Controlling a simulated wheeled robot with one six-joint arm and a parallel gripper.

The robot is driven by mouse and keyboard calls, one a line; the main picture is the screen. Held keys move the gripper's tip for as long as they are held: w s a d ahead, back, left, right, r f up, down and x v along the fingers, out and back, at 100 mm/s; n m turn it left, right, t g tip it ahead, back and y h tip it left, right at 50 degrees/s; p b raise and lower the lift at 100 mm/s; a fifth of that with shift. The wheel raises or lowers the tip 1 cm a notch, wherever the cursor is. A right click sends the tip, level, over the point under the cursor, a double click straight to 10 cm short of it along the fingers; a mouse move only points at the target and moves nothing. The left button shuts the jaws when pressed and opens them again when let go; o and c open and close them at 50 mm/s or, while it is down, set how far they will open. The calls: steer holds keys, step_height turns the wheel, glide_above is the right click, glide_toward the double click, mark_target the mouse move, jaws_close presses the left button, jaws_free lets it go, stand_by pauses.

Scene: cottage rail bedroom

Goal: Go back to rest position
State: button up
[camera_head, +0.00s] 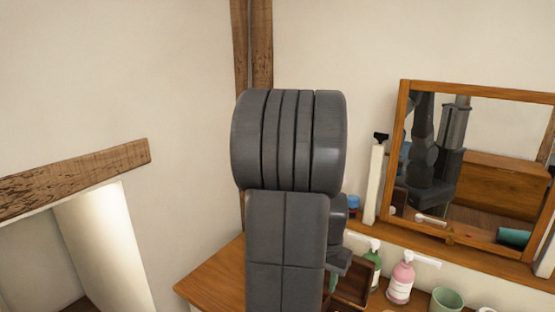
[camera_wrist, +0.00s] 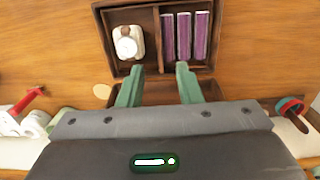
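My gripper (camera_wrist: 160,70) shows in the wrist view with its two green fingers apart and nothing held between them. Its fingertips are at the near edge of a dark wooden divided tray (camera_wrist: 156,42); I cannot tell the height between them. Part of the wooden tray (camera_head: 349,283) shows just right of the arm.
The tray holds a white object (camera_wrist: 127,43) and several purple packets (camera_wrist: 186,36). On the wooden dresser (camera_head: 215,272) stand a green bottle (camera_head: 372,265), a pink bottle (camera_head: 400,282) and a green cup (camera_head: 446,300). A framed mirror (camera_head: 490,130) stands behind. A beam (camera_head: 75,177) juts at left.

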step_height(320, 180, down, 10)
steer(key=shift+r, duration=0.6)
steer(key=shift+s, duration=0.1)
